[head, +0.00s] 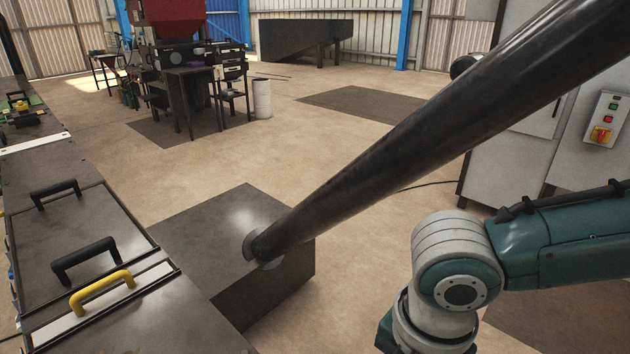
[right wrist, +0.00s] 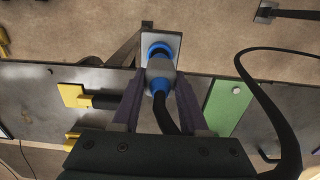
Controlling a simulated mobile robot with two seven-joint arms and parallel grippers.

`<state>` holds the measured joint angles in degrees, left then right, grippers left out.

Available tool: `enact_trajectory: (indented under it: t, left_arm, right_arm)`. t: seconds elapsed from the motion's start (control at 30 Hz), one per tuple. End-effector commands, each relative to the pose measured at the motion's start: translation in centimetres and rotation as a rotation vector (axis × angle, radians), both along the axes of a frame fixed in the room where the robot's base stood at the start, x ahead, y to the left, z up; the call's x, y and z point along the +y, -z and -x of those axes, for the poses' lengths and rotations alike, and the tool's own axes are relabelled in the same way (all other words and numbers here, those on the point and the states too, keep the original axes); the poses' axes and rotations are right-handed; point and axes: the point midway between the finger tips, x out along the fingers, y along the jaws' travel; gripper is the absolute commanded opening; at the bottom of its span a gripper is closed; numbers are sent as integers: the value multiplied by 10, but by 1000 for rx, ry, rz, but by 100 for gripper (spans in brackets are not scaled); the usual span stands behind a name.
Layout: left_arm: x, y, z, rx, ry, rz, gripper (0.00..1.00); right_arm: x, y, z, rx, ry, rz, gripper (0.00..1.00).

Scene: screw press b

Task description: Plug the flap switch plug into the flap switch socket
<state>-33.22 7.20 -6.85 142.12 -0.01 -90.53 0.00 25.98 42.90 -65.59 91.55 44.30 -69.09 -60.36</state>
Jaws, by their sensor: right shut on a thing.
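In the right wrist view my right gripper (right wrist: 161,80) is shut on the flap switch plug (right wrist: 161,70), a grey body with a blue collar and a black cable trailing back between the fingers. The plug's far end points at the flap switch socket, a blue ring (right wrist: 158,48) on a small grey plate (right wrist: 174,38). Plug and ring line up closely and overlap in this view; I cannot tell how deep the plug sits. In the head view only my right arm shows, at the lower right. My left gripper is not in view.
A thick dark pipe (head: 400,135) slants across the head view from a dark box (head: 215,225). Panels with black handles (head: 85,258) and a yellow handle (head: 100,290) lie at left. In the right wrist view a black cable (right wrist: 275,90) loops at right, beside a green plate (right wrist: 228,105).

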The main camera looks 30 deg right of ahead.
Motion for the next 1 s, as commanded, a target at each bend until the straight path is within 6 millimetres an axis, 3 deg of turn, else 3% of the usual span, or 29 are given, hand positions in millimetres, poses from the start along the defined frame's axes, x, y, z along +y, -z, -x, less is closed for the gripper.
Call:
enact_trajectory:
  t: [1.0]
  left_arm:
    - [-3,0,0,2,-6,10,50]
  right_arm:
    - [0,5,0,-1,0,0,0]
